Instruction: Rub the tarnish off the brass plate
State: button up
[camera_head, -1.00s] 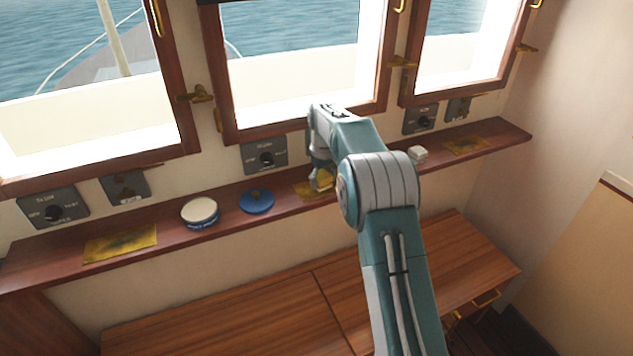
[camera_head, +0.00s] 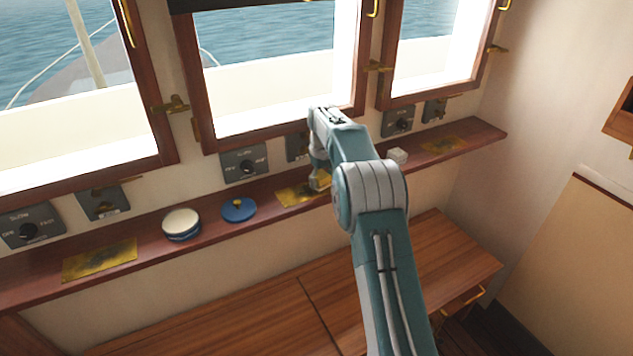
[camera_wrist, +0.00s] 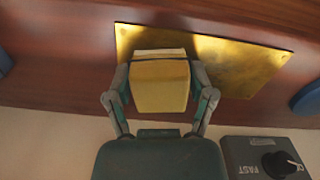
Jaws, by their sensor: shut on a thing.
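My gripper (camera_head: 318,184) is over the right end of the middle brass plate (camera_head: 292,194) on the wooden shelf. In the wrist view my gripper (camera_wrist: 160,88) is shut on a yellow block (camera_wrist: 160,86), one finger on each side. The block overlaps the left part of the brass plate (camera_wrist: 232,62) there; I cannot tell whether it presses on it. The plate's bare part looks golden with some darker, duller patches. Two more stained brass plates lie on the shelf, one at the left (camera_head: 100,260) and one at the right (camera_head: 443,145).
A round tin with a cream top (camera_head: 181,223) and a blue lid (camera_head: 239,209) stand left of the middle plate. A small white block (camera_head: 397,156) sits to its right. Switch panels (camera_head: 244,164) line the wall behind the narrow shelf (camera_head: 208,237). A wooden bench top (camera_head: 250,320) lies below.

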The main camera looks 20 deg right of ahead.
aim_at(309, 191)
jog(key=shift+w+d+f, duration=0.1)
jog(key=shift+w+d, duration=0.1)
jog(key=shift+d, duration=1.35)
